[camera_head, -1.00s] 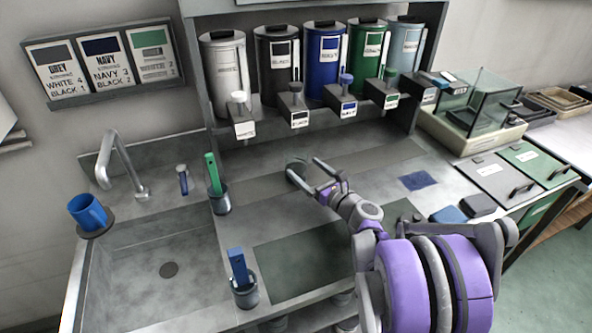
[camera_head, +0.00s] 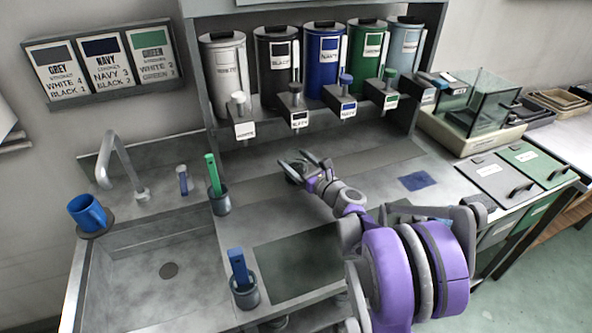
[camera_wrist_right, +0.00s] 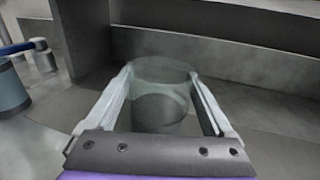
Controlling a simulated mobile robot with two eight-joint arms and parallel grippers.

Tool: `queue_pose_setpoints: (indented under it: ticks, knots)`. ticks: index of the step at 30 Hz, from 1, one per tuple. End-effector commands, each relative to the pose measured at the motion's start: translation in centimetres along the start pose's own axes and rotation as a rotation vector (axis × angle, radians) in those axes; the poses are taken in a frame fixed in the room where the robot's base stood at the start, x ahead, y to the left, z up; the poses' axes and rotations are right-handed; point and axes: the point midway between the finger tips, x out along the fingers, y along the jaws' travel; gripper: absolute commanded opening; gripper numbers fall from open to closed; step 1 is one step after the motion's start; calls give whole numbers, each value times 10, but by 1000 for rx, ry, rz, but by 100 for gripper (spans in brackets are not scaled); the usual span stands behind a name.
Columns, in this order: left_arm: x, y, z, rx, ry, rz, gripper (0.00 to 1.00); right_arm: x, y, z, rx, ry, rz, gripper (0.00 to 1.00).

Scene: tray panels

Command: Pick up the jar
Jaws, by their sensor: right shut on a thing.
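The jar (camera_wrist_right: 160,98) is a clear, greenish glass vessel, upright between the fingers in the right wrist view. In the head view the jar (camera_head: 294,172) is small and mostly hidden by the fingers, on the counter in front of the dispenser shelf. My right gripper (camera_head: 306,164) reaches it from the lower right, and it also shows in the right wrist view (camera_wrist_right: 162,100). Its two fingers are on either side of the jar, shut on it. Whether the jar's base is off the counter I cannot tell. My left gripper is not in view.
Several labelled canisters (camera_head: 326,62) with taps stand on the shelf behind. A cup with a green-handled tool (camera_head: 220,202) is left of the jar, and a cup with a blue-handled tool (camera_head: 245,292) is nearer. The sink (camera_head: 150,270) is at left. A glass tank (camera_head: 485,105) stands at right.

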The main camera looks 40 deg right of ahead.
Motion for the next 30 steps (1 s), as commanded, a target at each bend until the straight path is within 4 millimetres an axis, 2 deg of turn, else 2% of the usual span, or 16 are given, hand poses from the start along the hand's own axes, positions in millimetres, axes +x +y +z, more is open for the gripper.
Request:
queue_pose_setpoints:
  ticks: [1, 7, 15, 20, 23, 30]
  knots:
    - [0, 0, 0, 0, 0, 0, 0, 0, 0, 0, 0, 0, 0, 35]
    - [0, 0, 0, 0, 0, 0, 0, 0, 0, 0, 0, 0, 0, 0]
    - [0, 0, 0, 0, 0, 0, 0, -1, 0, 1, 0, 0, 0, 0]
    - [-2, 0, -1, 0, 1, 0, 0, -5, 1, 10, 0, -1, 0, 0]
    - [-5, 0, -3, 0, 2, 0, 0, -4, 1, 24, 0, -1, 0, 0]
    - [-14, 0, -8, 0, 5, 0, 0, -4, 1, 73, 0, -1, 0, 0]
